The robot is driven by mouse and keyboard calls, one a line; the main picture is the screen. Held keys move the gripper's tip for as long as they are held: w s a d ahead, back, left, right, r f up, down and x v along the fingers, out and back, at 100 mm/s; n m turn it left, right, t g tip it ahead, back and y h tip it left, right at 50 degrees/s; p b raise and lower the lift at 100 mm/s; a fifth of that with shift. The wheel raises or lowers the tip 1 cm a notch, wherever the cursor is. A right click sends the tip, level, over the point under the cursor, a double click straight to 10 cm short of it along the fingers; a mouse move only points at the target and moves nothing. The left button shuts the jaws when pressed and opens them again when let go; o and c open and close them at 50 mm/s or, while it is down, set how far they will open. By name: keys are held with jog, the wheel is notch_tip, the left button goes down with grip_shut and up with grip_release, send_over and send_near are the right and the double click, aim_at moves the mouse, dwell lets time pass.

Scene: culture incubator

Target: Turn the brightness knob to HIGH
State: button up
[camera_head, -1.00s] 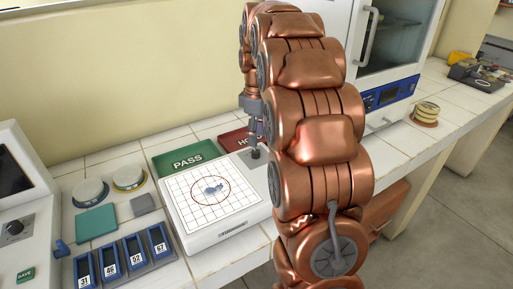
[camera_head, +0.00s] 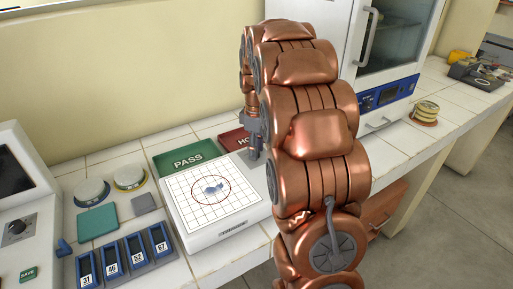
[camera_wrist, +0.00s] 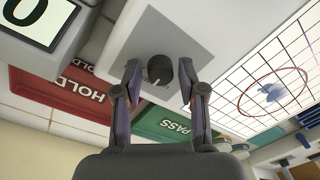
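The dark round knob (camera_wrist: 161,70) sits on a grey panel (camera_wrist: 185,38) of the white light box in the wrist view. A small light mark shows near its lower edge; the setting cannot be read. The light box (camera_head: 222,233) also shows in the head view, with a gridded screen (camera_head: 212,197) bearing a red circle and a blue blotch. My gripper (camera_wrist: 160,80) is open, one finger on each side of the knob, with visible gaps. In the head view my gripper (camera_head: 255,150) points down at the box's right side, and the knob is not clear there.
A green PASS mat (camera_head: 186,160) and a red HOLD mat (camera_head: 235,138) lie behind the box. A rack of numbered blue holders (camera_head: 125,258), lidded dishes (camera_head: 130,177) and a machine with another knob (camera_head: 15,230) stand left. The incubator (camera_head: 390,60) stands at the back right.

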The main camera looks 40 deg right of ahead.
grip_shut()
jog(key=shift+m, duration=0.4)
jog(key=m+b, duration=0.1)
jog(key=m, duration=0.2)
jog(key=shift+f+b, duration=0.1)
jog(key=shift+b, duration=0.3)
jog(key=m+b, duration=0.1)
jog(key=m, duration=0.4)
jog(key=shift+s, duration=0.1)
jog(key=shift+o, duration=1.7)
grip_release()
jog(key=shift+t, duration=0.3)
